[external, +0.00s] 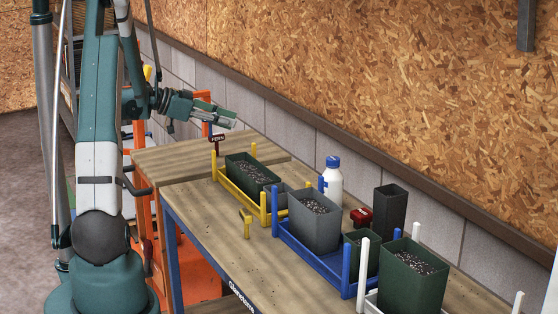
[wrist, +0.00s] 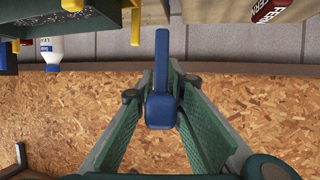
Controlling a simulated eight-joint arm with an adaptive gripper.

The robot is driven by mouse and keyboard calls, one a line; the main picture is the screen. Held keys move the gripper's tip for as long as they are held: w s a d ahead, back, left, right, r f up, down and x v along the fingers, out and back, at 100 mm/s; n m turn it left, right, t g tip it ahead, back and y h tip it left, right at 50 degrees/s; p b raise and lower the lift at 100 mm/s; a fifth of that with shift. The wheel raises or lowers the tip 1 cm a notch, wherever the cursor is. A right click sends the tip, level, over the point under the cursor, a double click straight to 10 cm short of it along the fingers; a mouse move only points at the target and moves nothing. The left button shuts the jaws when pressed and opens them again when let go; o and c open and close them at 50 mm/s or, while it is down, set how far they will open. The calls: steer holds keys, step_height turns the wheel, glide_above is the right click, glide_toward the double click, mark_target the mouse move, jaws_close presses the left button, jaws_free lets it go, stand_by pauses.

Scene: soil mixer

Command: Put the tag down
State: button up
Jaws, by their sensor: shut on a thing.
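My gripper (external: 222,114) is raised above the far end of the wooden table. In the wrist view, its two green fingers (wrist: 161,88) close on a blue tag (wrist: 161,95), a narrow bar with a wider block, seen nearly edge-on. The tag is clear of any surface there.
A yellow rack (external: 238,193) holds a dark green soil planter (external: 238,160). A blue rack (external: 305,253) with a grey planter (external: 315,232), a white bottle (external: 333,180) and a green planter (external: 413,280) stand nearer. Bare table (external: 215,225) lies along the front; a wall runs behind.

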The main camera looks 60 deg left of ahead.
steer(key=s+a+n+y, duration=0.1)
steer(key=s+a, duration=0.4)
steer(key=a, duration=0.2)
steer(key=s+a+f+n+y, duration=0.1)
steer(key=s+a+y, duration=0.1)
steer(key=s+a, duration=0.4)
steer(key=shift+a+f+n, duration=0.3)
steer(key=shift+a+n, duration=0.1)
steer(key=shift+a, duration=0.75)
steer(key=shift+f, duration=0.1)
steer(key=shift+f+b, duration=0.65)
steer(key=shift+f, duration=2.4)
steer(key=shift+f+b, duration=0.35)
steer(key=shift+f, duration=1.5)
steer(key=shift+f, duration=0.2)
steer(key=o, duration=0.7)
steer(key=shift+r, duration=0.25)
